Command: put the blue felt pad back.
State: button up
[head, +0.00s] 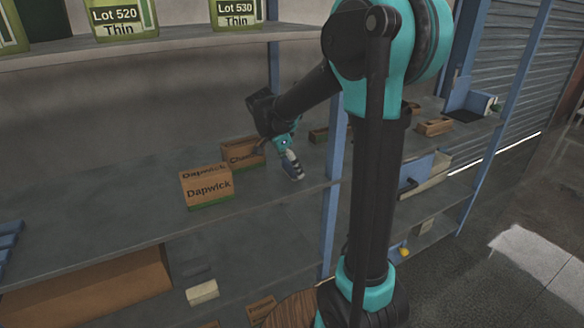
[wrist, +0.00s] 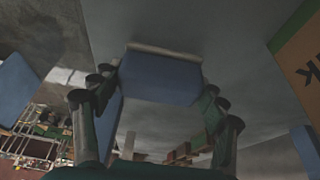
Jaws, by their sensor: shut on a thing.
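The blue felt pad (wrist: 160,80) shows in the wrist view as a blue block with a pale edge, between the fingers of my gripper (wrist: 160,88). My gripper is shut on it. In the head view, my gripper (head: 291,163) is low over the middle shelf, near its front edge and to the right of the Dapwick box. A small pale and dark piece shows at its tip there, too small to make out well. I cannot tell whether the pad touches the shelf.
The Dapwick box (head: 207,188) stands on the middle shelf (head: 130,215), with another carton (head: 243,152) behind it. A blue upright (head: 334,150) stands just right of my gripper. Labelled containers (head: 122,18) stand on the shelf above. The shelf left of the Dapwick box is largely bare.

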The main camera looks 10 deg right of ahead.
jog(key=shift+f, duration=0.25)
jog(key=shift+f, duration=0.1)
jog(key=o, duration=1.1)
jog(key=v, duration=1.2)
jog(key=shift+d, duration=0.1)
